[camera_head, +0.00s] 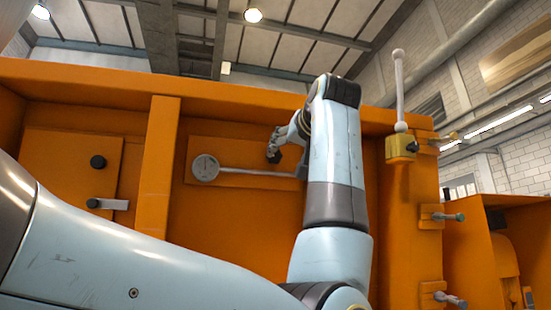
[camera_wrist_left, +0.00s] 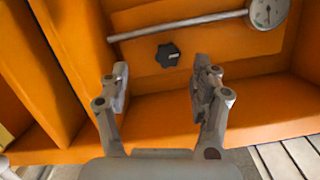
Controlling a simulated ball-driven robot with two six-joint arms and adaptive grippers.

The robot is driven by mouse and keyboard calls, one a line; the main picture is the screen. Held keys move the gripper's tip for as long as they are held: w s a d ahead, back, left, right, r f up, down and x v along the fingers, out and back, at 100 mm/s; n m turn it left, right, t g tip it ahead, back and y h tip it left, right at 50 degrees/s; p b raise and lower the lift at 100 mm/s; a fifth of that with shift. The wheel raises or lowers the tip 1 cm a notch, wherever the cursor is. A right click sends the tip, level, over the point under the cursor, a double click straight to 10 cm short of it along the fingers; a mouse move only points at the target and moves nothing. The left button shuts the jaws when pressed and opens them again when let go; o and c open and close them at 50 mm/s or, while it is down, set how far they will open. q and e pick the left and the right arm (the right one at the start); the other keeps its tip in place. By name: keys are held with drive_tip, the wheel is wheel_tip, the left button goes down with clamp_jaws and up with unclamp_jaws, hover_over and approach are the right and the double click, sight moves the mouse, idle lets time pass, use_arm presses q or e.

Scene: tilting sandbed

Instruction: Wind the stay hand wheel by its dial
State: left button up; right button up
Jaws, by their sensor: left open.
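The stay hand wheel appears as a black lobed knob (camera_wrist_left: 167,54) on the orange panel in the left wrist view. A dark part of it shows by my left gripper in the head view (camera_head: 273,156). The round white dial (camera_wrist_left: 267,12) sits at the end of a grey rod; it also shows in the head view (camera_head: 205,168). My left gripper (camera_wrist_left: 161,76) is open and empty. Its fingers point at the panel, with the knob between them in the picture but apparently beyond the tips. My right gripper is not in view.
The grey rod (camera_head: 245,171) runs along the panel beside the knob. An orange upright rib (camera_head: 160,165) stands left of the dial. A black knob (camera_head: 98,162) and a grey latch (camera_head: 107,204) are farther left. A yellow block (camera_head: 401,147) with an upright rod is at right.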

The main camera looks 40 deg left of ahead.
sight(276, 156)
use_arm(q)
drive_tip(key=x, duration=0.3)
drive_tip(key=r+x, duration=0.1)
drive_tip(key=x, duration=0.2)
drive_tip(key=r+b+x, duration=0.1)
drive_tip(key=x, duration=0.3)
drive_tip(key=shift+s+a+r, duration=0.15)
drive_tip(key=shift+s+a, duration=0.05)
drive_tip(key=shift+a, duration=0.1)
